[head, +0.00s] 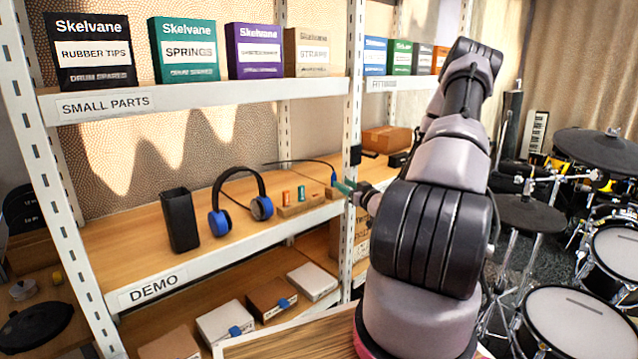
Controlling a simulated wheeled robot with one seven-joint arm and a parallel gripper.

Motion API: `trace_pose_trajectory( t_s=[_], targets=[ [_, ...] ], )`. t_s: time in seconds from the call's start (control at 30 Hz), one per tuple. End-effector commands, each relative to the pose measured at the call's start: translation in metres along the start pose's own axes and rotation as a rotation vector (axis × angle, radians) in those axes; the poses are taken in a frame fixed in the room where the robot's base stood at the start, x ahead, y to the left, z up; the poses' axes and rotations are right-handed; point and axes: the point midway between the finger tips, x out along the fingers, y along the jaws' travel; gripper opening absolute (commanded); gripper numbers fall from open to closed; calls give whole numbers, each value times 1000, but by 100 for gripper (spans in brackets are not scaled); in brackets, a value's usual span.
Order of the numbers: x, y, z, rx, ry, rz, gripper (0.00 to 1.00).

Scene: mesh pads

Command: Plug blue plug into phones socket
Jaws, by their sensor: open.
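My gripper (345,187) is at the end of my arm, level with the demo shelf and by the white upright; its teal fingertips point left and are small in view. A small blue piece (334,179), probably the blue plug, shows right at the fingertips, where a thin black cable (300,161) ends. I cannot tell whether the fingers touch it. A low wooden block (299,210) just left of the gripper carries an orange and a green plug-like piece. No socket marked phones can be made out.
Blue and black headphones (240,205) and a black upright container (180,220) stand on the demo shelf (150,260). The white shelf upright (352,120) is close to my gripper. Boxes fill the shelves above and below. A drum kit (580,250) stands at right.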

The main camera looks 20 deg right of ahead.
Motion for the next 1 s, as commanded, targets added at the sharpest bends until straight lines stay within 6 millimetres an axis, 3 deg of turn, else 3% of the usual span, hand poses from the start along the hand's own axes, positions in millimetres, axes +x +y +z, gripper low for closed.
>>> trace_pose_trajectory(
  t_s=[0.2,0.47,0.7,1.0],
  targets=[
    [36,-1,-1,-2,2,-3,40],
    [58,-2,0,-2,1,-4,40],
    [93,-3,1,-2,1,-3,40],
    [100,-2,1,0,0,-1,40]
  ],
)
